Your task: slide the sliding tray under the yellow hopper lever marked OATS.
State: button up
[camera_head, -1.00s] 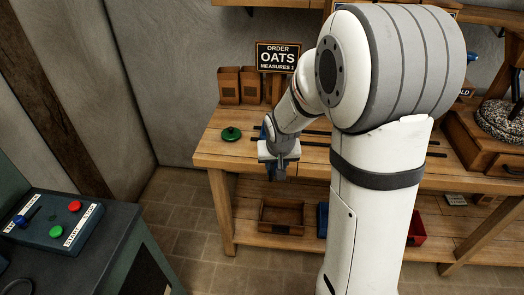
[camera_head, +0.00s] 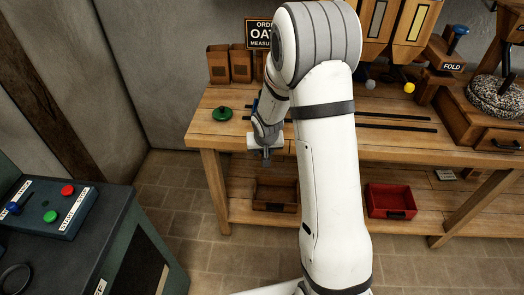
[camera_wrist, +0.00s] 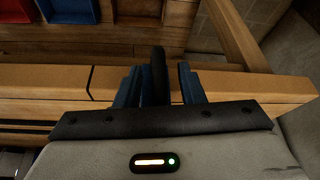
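My gripper (camera_head: 267,156) points down at the front edge of the wooden bench, left of the rails. In the wrist view, two blue-grey pieces stand apart with a dark upright bar between them; I cannot tell whether it is open or shut. The yellow knob (camera_head: 409,87) of a lever hangs below a wooden hopper (camera_head: 411,32) at the back; no OATS label is readable on it. Two dark rails (camera_head: 395,128) run along the bench top. The sliding tray is not clearly visible; a small blue piece (camera_head: 254,106) shows beside my arm.
A grey-white knob (camera_head: 370,84) is left of the yellow one. A green knobbed disc (camera_head: 222,114) lies at the bench's left. The OATS order sign (camera_head: 257,34) is partly covered by my arm. A red bin (camera_head: 391,201) sits on the lower shelf. A button panel (camera_head: 45,208) stands front left.

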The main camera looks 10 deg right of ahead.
jog(key=shift+c, duration=0.5)
grip_shut()
jog(key=shift+a, duration=0.1)
